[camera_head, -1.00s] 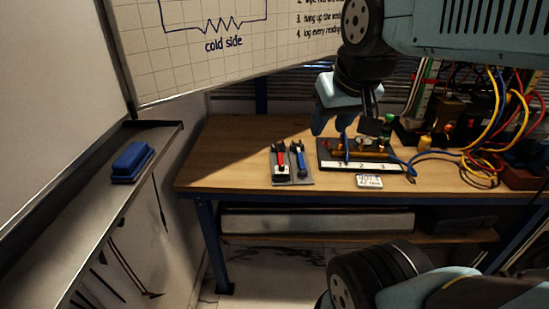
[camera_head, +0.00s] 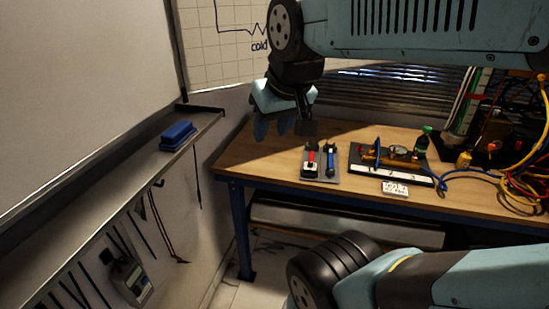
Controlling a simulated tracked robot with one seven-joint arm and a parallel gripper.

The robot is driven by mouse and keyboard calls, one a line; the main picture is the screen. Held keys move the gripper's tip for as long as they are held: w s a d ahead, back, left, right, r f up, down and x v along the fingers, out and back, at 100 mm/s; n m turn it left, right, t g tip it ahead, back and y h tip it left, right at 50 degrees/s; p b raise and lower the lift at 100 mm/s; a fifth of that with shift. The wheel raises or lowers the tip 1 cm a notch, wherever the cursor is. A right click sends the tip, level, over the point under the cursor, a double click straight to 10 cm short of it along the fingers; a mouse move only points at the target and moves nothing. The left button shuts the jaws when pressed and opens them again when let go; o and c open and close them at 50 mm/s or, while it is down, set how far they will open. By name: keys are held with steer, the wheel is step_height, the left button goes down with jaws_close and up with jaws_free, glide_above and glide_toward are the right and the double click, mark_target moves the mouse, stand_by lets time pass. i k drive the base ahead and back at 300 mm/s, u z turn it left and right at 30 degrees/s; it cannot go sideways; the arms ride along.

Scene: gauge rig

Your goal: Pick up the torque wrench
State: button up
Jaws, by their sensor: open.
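Two slim tools lie side by side on a small grey mat on the bench: a red-handled tool (camera_head: 310,160) on the left and a blue-handled tool (camera_head: 330,160) on the right. Both have dark ends. I cannot tell from this view which is the torque wrench. My gripper (camera_head: 283,128) is open and empty, pointing down. In the picture it shows above and left of the mat (camera_head: 320,176), apart from both tools. Its height over the bench is hard to judge.
A gauge board (camera_head: 390,167) with fittings and cables stands right of the mat, with a label card (camera_head: 396,189) in front. A green-capped bottle (camera_head: 422,140) stands behind. The wooden bench (camera_head: 257,165) is clear at its left end. A blue eraser (camera_head: 178,135) sits on the whiteboard ledge.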

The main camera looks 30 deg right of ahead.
mark_target(312, 155)
steer(key=z, duration=0.6)
steer(key=i, duration=0.15)
steer(key=u, duration=2.45)
steer(key=k, duration=2.05)
steer(key=z, duration=1.45)
steer(key=i, duration=1)
steer(key=z, duration=0.05)
